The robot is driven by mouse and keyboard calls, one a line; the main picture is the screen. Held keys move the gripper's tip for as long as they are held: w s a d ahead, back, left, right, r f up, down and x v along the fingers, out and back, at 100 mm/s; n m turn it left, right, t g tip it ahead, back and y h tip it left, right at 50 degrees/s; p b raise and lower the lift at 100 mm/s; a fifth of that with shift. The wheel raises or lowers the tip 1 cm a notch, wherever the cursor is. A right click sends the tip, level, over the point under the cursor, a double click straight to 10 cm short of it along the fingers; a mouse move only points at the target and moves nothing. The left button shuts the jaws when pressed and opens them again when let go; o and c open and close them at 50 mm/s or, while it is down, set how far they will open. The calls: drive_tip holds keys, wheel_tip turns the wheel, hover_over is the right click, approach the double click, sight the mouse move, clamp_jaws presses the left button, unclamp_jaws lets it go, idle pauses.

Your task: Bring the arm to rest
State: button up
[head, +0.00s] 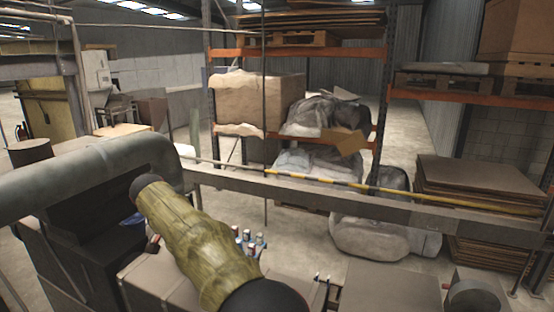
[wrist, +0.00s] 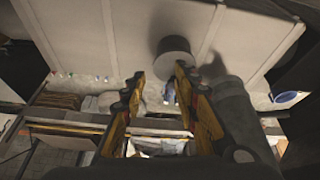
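My gripper (wrist: 160,74) shows in the wrist view, with two yellow and black fingers standing apart. It is open, and I see nothing held between the fingers. A dark round cylinder (wrist: 174,46) shows beyond the fingertips; its distance is hard to judge. In the head view my yellow-green arm with dark joints reaches from the lower middle up to the left. The gripper itself is not visible there.
A thick grey pipe (head: 80,172) runs close on the left. A long beam (head: 330,193) and a yellow-black striped bar (head: 310,175) cross the view. Shelving with orange beams (head: 440,97) stands behind. Small cans (head: 250,240) show beside my arm. Open floor (head: 405,135) lies farther back.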

drive_tip(key=s+f+n+g, duration=0.1)
drive_tip(key=s+f+n, duration=0.25)
drive_tip(key=f, duration=0.25)
drive_tip(key=s+d+f+b, duration=0.5)
drive_tip(key=s+d+b, duration=0.2)
drive_tip(key=s+d, duration=0.4)
drive_tip(key=s+d+f+t+y+b, duration=0.1)
drive_tip(key=s+d+f+b, duration=0.4)
drive_tip(key=d, duration=1.3)
drive_tip(key=s+d+f+t+b, duration=0.1)
drive_tip(key=s+d+f+b, duration=0.5)
drive_tip(key=s+d+b, duration=0.4)
drive_tip(key=s+d+m, duration=0.1)
drive_tip(key=s+d, duration=0.4)
drive_tip(key=s, duration=0.3)
drive_tip(key=shift+s+d+b, duration=0.25)
drive_tip(key=shift+s+b, duration=0.1)
